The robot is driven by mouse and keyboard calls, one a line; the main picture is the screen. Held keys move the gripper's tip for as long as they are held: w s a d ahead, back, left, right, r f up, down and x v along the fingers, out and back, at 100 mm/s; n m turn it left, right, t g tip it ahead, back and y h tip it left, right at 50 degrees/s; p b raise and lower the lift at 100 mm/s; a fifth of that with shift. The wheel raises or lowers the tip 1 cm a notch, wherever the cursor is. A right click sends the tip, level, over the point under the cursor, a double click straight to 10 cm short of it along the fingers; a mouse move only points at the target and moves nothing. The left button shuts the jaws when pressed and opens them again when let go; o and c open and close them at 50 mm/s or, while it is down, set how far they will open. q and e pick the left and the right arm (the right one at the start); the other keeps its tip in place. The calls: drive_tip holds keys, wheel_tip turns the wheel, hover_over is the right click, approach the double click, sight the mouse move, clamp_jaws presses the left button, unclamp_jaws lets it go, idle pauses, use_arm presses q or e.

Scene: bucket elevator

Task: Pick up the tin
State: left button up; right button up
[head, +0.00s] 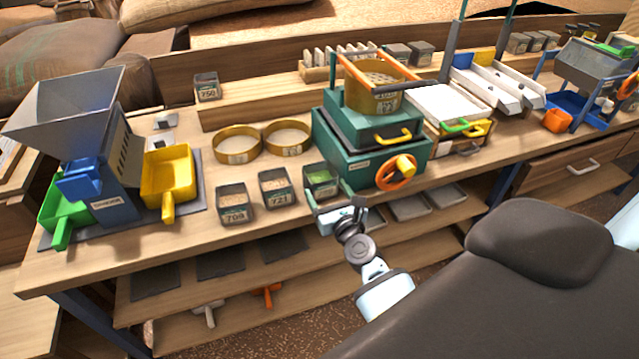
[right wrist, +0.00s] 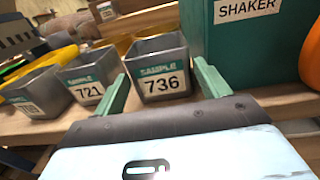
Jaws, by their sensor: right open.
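Several small grey sample tins stand on the bench, and the task does not say which tin is meant. Tin 736 (head: 321,178), with green showing at its top, is nearest my right gripper (head: 334,203). In the right wrist view this tin (right wrist: 163,86) stands upright, its label facing me. My open right gripper (right wrist: 161,72) has one finger toward each side of it; I cannot tell whether they touch. Tin 721 (head: 276,187) and tin 709 (head: 236,203) stand to its left. My left gripper is not in view.
The green shaker (head: 350,160) with an orange handwheel (head: 396,173) stands close to the right of tin 736. Two round sieves (head: 237,144) lie behind the tins. A blue hopper machine (head: 92,150) stands at left. Another tin (head: 207,86) is on the back ledge.

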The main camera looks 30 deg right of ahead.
drive_tip(key=shift+w+d, duration=0.1)
drive_tip(key=shift+w, duration=0.4)
drive_tip(key=c, duration=0.8)
drive_tip(key=shift+o, duration=0.2)
drive_tip(key=shift+r, duration=0.1)
